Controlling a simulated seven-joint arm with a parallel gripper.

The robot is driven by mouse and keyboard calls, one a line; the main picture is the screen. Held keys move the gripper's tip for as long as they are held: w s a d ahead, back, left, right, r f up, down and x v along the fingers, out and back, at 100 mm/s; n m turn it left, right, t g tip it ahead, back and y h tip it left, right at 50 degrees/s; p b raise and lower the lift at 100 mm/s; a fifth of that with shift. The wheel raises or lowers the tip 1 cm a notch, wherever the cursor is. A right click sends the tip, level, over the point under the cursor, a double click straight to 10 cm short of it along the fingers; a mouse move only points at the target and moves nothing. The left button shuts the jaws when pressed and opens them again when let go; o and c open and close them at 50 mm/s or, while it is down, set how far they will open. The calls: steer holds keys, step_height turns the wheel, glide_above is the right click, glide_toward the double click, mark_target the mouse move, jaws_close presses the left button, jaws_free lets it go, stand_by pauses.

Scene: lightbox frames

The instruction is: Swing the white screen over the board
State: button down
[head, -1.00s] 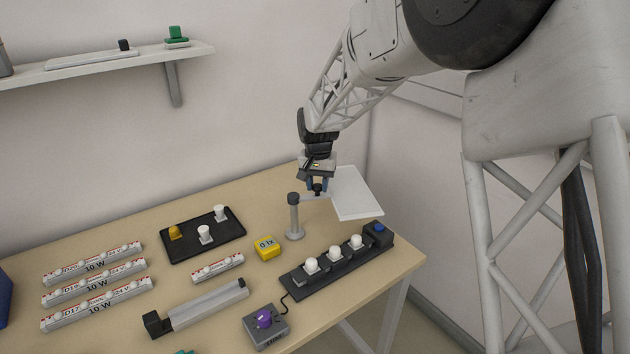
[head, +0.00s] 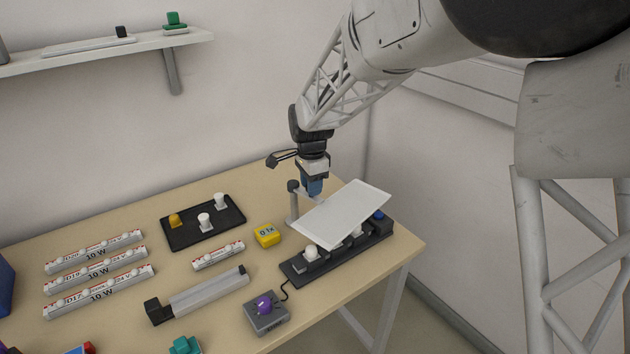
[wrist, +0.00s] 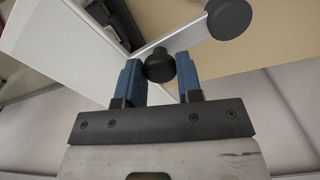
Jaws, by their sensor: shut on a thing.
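The white screen (head: 345,213) is a flat panel on an arm that pivots on a grey post (head: 293,203) with a dark cap. The screen hangs over the right and middle part of the black board (head: 305,274), and a white bulb (head: 311,254) at the board's near left end shows outside it. My gripper (head: 313,188) is at the screen's arm, right of the post. In the wrist view its blue fingers (wrist: 160,80) are shut around a black knob (wrist: 159,66) on that arm. The screen (wrist: 70,50) fills the upper left there.
A yellow block (head: 266,235) and a grey box with a purple knob (head: 266,313) stand left of the board. A black tray (head: 190,240) with small pegs and several white bulb strips (head: 98,290) lie farther left. The board's blue button (head: 379,215) shows beyond the screen.

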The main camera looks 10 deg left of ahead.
steer(key=shift+s+a+m, duration=0.55)
steer(key=shift+s+m, duration=0.1)
steer(key=shift+m, duration=0.65)
steer(key=c, duration=0.8)
jaws_free()
steer(key=shift+r, duration=3.9)
